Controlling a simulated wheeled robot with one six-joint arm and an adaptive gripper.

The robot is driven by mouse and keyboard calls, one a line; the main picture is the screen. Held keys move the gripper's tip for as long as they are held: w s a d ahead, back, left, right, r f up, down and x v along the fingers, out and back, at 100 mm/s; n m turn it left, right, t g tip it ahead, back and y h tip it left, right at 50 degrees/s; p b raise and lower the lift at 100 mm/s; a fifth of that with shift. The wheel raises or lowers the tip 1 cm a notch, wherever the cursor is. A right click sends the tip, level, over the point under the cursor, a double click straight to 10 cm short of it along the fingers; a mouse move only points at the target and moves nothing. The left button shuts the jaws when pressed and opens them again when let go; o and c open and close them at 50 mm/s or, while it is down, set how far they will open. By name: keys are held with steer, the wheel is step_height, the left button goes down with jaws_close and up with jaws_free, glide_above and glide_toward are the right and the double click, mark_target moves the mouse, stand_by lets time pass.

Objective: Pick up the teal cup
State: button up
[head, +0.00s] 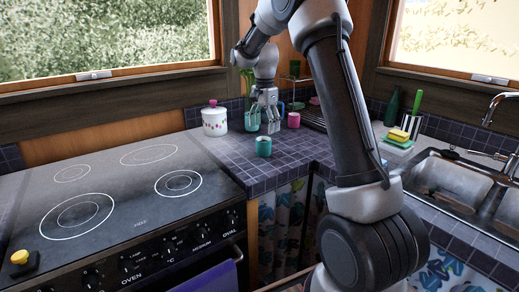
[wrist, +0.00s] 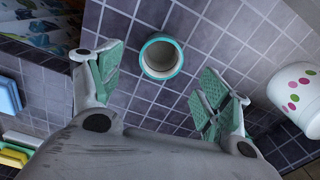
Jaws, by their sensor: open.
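The teal cup (head: 263,147) stands upright on the blue-tiled counter, near its front edge and right of the stove. In the wrist view the cup (wrist: 161,57) is seen from above, its round mouth open and its inside looking empty. My gripper (head: 268,122) is above and behind the cup in the head view, pointing down. In the wrist view my gripper (wrist: 160,68) has its green-padded fingers spread wide, with the cup lying between and slightly beyond them. Nothing is held, and the fingers look apart from the cup.
A white dotted canister (head: 215,123) with a pink lid stands left of the cup, also in the wrist view (wrist: 303,95). A pink mug (head: 293,120) stands behind right. A stove (head: 120,195) is left and a sink (head: 450,185) right. Tiles immediately around the cup are clear.

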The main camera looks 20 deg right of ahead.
mark_target(264, 143)
step_height(264, 143, down, 8)
steer(key=shift+a+r, duration=0.1)
steer(key=c, duration=1.2)
